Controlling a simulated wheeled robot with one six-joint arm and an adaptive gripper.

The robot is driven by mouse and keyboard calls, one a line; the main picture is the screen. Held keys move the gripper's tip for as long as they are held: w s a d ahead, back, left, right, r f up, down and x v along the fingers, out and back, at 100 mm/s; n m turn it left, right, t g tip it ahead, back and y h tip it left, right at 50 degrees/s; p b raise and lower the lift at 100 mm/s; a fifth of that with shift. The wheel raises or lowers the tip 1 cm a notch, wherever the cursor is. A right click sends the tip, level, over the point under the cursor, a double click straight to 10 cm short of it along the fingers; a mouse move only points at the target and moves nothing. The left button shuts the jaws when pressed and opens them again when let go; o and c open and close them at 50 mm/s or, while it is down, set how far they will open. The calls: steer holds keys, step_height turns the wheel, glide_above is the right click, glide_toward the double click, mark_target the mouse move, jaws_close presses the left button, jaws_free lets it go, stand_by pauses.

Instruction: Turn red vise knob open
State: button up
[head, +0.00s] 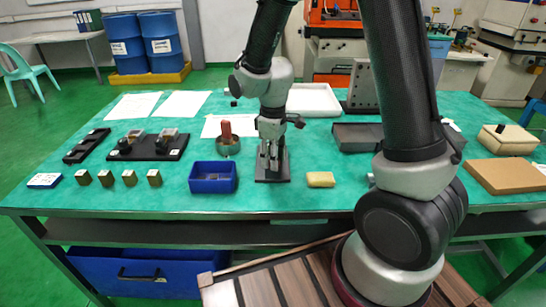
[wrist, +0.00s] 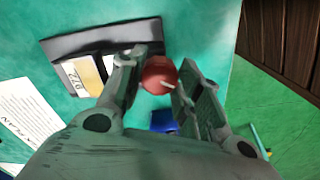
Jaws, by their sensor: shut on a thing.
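The red vise knob (wrist: 158,75) is round and sits between the two fingers of my gripper (wrist: 160,66) in the wrist view. The fingers are shut on it. A small pale line shows on its lower right side. In the head view my gripper (head: 270,156) points down at a black plate (head: 272,180) on the green table. The knob is hidden there behind the fingers. The dark vise (wrist: 72,46) with a pale numbered label lies left of the fingers in the wrist view, partly covered by the left finger.
A blue bin (head: 213,188) stands just left of my gripper, and a tin with a red handle (head: 226,131) behind it. A yellow block (head: 320,180) lies to the right. Several small brass blocks (head: 129,178) stand further left. White sheets (head: 133,106) lie behind.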

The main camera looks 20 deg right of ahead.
steer(key=n, duration=0.6)
steer(key=shift+w, duration=0.1)
steer(key=shift+n, duration=0.4)
steer(key=o, duration=1)
steer(key=shift+o, duration=0.2)
step_height(320, 180, up, 12)
